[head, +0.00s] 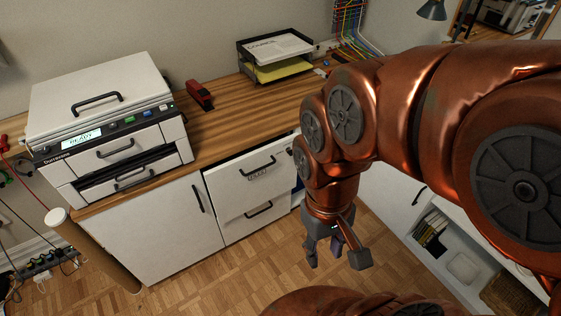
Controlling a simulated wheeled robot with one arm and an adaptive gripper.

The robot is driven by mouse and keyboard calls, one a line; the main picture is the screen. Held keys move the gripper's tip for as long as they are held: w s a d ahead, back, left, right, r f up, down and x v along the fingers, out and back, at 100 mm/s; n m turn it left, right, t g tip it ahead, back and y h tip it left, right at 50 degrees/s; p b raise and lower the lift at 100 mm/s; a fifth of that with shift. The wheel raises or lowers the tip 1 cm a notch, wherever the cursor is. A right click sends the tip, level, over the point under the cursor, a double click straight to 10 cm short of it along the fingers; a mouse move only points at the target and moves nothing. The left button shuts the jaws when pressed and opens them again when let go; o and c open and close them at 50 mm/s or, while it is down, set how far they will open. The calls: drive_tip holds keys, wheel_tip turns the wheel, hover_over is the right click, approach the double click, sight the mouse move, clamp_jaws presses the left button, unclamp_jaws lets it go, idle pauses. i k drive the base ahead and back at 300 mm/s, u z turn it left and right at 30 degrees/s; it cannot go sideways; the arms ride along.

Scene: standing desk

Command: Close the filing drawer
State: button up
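A white cabinet under the wooden desk has two stacked drawers with dark bar handles. The upper drawer (235,188) stands slightly out, with a dark gap along its top edge. Its handle (257,168) faces the room. The lower drawer (238,228) looks shut, and its handle (258,209) shows. Which of them is the filing drawer is not marked clearly enough to read. My gripper (336,256) points down over the floor, to the right of the drawers and in front of them. Its fingers are apart, with nothing between them. My arm hides the cabinet's right part.
A printer (108,155) and a red stapler (199,95) stand on the desk (222,118). A black paper tray (240,58) is at the back. A cardboard tube (95,252) leans at the left. Open shelves (455,262) are at the right. Parquet floor (225,280) before the drawers is clear.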

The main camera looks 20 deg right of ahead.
sight(236, 187)
drive_tip(key=k, duration=0.9)
drive_tip(key=u, duration=1.05)
drive_tip(key=i, duration=0.5)
drive_tip(key=z, duration=0.1)
